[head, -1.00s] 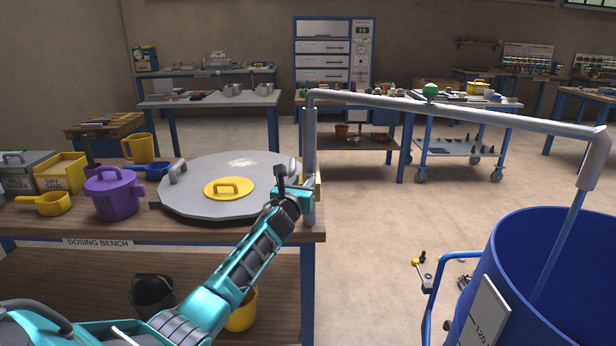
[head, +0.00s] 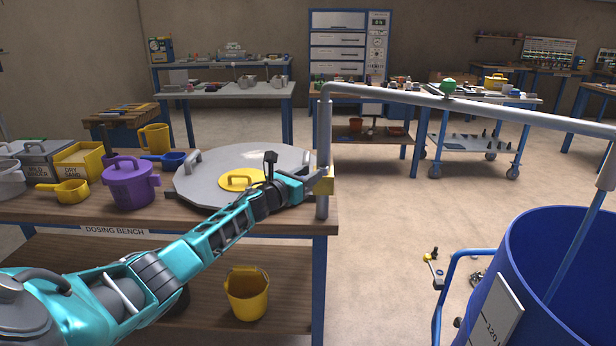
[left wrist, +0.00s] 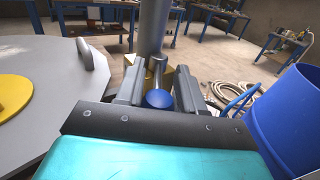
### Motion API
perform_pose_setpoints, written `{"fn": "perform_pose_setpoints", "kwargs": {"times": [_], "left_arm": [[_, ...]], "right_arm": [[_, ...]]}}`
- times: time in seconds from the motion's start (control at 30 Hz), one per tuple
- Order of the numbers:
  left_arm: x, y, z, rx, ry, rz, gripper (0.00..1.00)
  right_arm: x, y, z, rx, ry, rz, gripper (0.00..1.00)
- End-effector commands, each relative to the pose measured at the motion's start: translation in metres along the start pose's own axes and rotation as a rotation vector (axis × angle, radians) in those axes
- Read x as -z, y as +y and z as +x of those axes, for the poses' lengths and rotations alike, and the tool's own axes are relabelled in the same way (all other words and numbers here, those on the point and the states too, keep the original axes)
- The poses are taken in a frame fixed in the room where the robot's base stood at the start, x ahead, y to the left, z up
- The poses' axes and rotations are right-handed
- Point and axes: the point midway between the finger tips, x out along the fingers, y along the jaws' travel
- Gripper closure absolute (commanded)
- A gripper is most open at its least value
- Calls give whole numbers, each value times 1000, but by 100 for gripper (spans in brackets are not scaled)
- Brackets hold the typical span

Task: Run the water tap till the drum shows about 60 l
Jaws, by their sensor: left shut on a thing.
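The water tap's grey standpipe (head: 324,150) rises at the right end of the dosing bench, with a yellow block (head: 326,180) low on it. Its pipe runs right to a spout (head: 607,176) over the blue drum (head: 585,255). A thin blue column (head: 580,245), seemingly running water, goes from the spout into the drum. My left gripper (head: 318,184) is shut at the yellow block. In the left wrist view its fingers (left wrist: 158,85) flank a grey lever with a blue knob (left wrist: 159,98). A white scale plate (head: 492,318) on the drum shows "120"; the water level is hidden. My right gripper is out of view.
The dosing bench (head: 270,228) holds a large grey lid (head: 215,185), a purple pot (head: 130,185), a yellow scoop and bins. A yellow bucket (head: 247,295) stands on its lower shelf. A blue trolley handle (head: 450,275) rises beside the drum.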

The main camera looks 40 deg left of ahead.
Motion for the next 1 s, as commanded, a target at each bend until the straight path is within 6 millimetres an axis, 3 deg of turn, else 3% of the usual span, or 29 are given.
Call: {"fn": "perform_pose_setpoints", "kwargs": {"times": [0.17,0.2,0.4,0.77,1.0], "left_arm": [[1,0,0,-1,1,1,100],[1,0,0,-1,1,1,60],[0,0,0,-1,1,1,41],[0,0,-5,-1,1,1,41],[1,0,-33,-1,4,3,41]], "right_arm": [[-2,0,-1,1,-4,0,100],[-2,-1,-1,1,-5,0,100],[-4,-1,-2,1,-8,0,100],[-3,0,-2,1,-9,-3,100],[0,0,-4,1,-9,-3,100]]}}
